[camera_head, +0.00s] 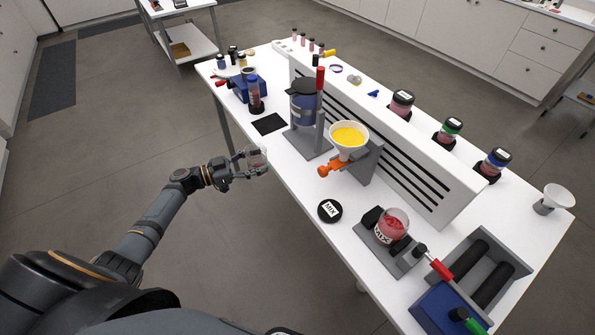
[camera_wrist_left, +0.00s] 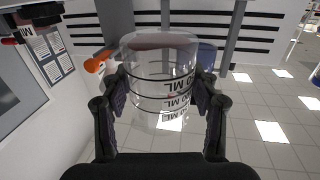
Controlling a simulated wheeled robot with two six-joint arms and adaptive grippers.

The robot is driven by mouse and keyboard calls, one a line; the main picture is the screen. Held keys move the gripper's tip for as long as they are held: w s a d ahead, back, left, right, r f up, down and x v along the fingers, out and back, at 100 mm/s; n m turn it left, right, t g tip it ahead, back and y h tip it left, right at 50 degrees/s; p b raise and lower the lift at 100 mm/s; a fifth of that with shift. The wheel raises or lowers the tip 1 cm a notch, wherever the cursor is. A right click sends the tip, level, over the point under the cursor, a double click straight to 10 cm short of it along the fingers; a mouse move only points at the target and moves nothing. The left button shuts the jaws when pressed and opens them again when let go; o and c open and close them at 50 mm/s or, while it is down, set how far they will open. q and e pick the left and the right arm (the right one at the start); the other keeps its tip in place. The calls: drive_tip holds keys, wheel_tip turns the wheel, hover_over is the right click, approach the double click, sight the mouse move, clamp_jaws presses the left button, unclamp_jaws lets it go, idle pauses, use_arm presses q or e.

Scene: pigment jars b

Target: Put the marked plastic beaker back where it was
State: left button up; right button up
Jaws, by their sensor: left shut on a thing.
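The marked plastic beaker (camera_wrist_left: 160,85) is clear with black rings and ML markings, and it looks empty. It stands between the fingers of my left gripper (camera_wrist_left: 158,105), which is shut on it. In the head view the left gripper (camera_head: 246,164) holds the beaker (camera_head: 257,159) by the near left edge of the white table (camera_head: 283,190). The beaker looks roughly upright in the wrist view. I cannot tell whether its base touches the table. My right gripper is not in view.
A funnel of yellow powder (camera_head: 349,136) sits on a grey stand with an orange handle (camera_head: 330,170). A black MIX lid (camera_head: 330,210), a MIX jar (camera_head: 391,226) and a roller unit (camera_head: 468,284) are nearer. A dark square mat (camera_head: 269,124) lies behind the beaker.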

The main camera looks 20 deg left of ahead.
use_arm(q)
drive_tip(key=d, duration=0.3)
drive_tip(key=w+d+r+n+t+y, duration=0.1)
drive_tip(key=d, duration=0.3)
drive_tip(key=d+n+t+y+p, duration=0.1)
drive_tip(key=d, duration=0.2)
drive_tip(key=shift+w+d+r, duration=0.25)
drive_tip(key=shift+w+d, duration=0.15)
wheel_tip(320, 180, up, 5)
drive_tip(key=w+d+n+t+y, duration=0.1)
drive_tip(key=d+n+t+y, duration=0.2)
drive_tip(key=y, duration=0.1)
wheel_tip(320, 180, down, 5)
drive_tip(key=shift+a+r+b, duration=0.15)
drive_tip(key=shift+r+b, duration=0.05)
drive_tip(key=shift+b, duration=0.1)
drive_tip(key=shift+w+f, duration=0.1)
drive_tip(key=shift+f, duration=2.35)
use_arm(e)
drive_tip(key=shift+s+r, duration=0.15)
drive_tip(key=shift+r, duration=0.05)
use_arm(q)
drive_tip(key=shift+f+m+g+h+b, duration=0.15)
drive_tip(key=shift+m+g+h+b, duration=0.15)
drive_tip(key=shift+h+b, duration=0.1)
drive_tip(key=o, duration=1.1)
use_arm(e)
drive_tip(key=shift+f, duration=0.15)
